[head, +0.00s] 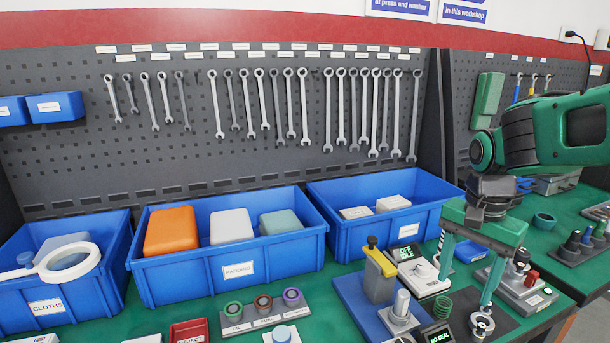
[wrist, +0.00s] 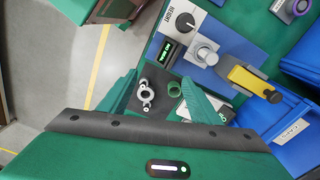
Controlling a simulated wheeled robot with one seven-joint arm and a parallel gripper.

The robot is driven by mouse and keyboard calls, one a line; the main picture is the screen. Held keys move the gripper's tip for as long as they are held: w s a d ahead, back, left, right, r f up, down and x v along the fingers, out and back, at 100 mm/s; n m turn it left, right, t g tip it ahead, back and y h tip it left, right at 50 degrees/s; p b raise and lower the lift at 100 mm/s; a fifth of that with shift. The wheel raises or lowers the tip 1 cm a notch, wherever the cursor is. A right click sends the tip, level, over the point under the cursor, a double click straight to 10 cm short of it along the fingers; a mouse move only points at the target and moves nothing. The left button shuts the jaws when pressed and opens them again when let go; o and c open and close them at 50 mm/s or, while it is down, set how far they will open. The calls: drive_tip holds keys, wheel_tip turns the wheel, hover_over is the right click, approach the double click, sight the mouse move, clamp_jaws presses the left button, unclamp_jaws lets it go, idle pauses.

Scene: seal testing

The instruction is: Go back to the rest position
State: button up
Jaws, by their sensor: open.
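My gripper (head: 465,290) is at the right in the head view, pointing down with its fingers apart and nothing between them. It hangs over a dark mat at the front right of the green bench. Its two green fingers also show in the wrist view (wrist: 163,92). On the mat lie a silver eared fitting (head: 481,323) and a green ring (head: 442,307). In the wrist view the fitting (wrist: 145,96) and the ring (wrist: 174,88) appear between the fingers, apart from them. No marked rest position shows.
A blue test stand with a yellow lever (head: 381,262) and a "NO SEAL" display (head: 439,338) stands left of my gripper. Blue bins (head: 235,268) line the back under hanging wrenches. Block-mounted parts (head: 520,290) stand right.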

drive_tip(key=s+d+f+n, duration=0.2)
drive_tip(key=s+d, duration=0.2)
drive_tip(key=s, duration=0.4)
drive_tip(key=s+d+f+n, duration=0.2)
drive_tip(key=s+d, duration=0.3)
drive_tip(key=s, duration=0.3)
drive_tip(key=shift+s, duration=0.4)
drive_tip(key=shift+w+f, duration=0.2)
drive_tip(key=shift+w, duration=0.4)
